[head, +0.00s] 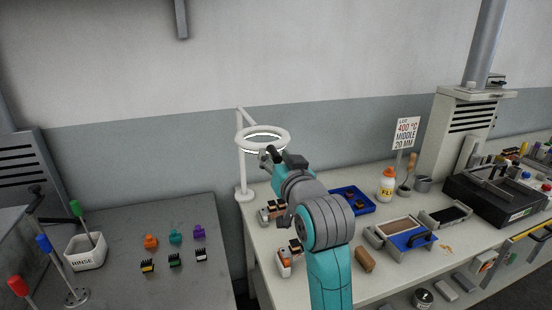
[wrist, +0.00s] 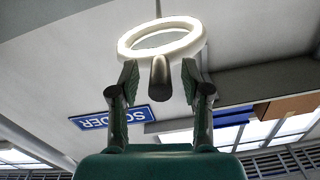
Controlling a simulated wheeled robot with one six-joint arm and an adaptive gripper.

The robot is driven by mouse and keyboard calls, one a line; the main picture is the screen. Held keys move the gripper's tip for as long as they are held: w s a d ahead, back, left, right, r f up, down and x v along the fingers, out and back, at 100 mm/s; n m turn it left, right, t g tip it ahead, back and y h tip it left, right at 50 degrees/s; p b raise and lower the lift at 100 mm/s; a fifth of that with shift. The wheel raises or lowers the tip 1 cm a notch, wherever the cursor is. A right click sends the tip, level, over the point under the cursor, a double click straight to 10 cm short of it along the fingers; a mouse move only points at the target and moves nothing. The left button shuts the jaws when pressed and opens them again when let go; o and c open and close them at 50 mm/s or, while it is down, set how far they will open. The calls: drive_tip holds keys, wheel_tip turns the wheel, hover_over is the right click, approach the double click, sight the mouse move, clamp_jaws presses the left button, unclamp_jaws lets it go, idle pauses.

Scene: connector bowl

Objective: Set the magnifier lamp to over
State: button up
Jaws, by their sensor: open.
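The magnifier lamp has a white ring head (head: 263,139) on a white post that stands at the left back of the right-hand bench. My gripper (head: 266,155) is just below the front of the ring in the head view. In the wrist view the lit ring (wrist: 162,38) is ahead, and a dark rounded handle (wrist: 160,78) hangs from its near edge. My gripper's two fingers (wrist: 159,82) are open, one on each side of the handle, with gaps visible. Whether either finger touches it I cannot tell.
The right-hand bench holds a blue tray (head: 352,200), a yellow-labelled bottle (head: 387,184) and a sign (head: 405,133). The left bench (head: 190,285) carries small coloured connectors and a white holder (head: 86,252). A gap separates the benches.

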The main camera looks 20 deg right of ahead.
clamp_jaws()
drive_tip(key=w+d+n+g+y, duration=0.1)
drive_tip(key=w+d+n+y, duration=0.2)
drive_tip(key=d, duration=0.8)
drive_tip(key=w+d+n+g+y, duration=0.1)
drive_tip(key=w+d+n+y, duration=0.2)
drive_tip(key=d, duration=0.9)
drive_tip(key=shift+g+y, duration=0.4)
drive_tip(key=shift+y, duration=1.2)
drive_tip(key=shift+w+d+r, duration=0.1)
drive_tip(key=shift+d, duration=0.05)
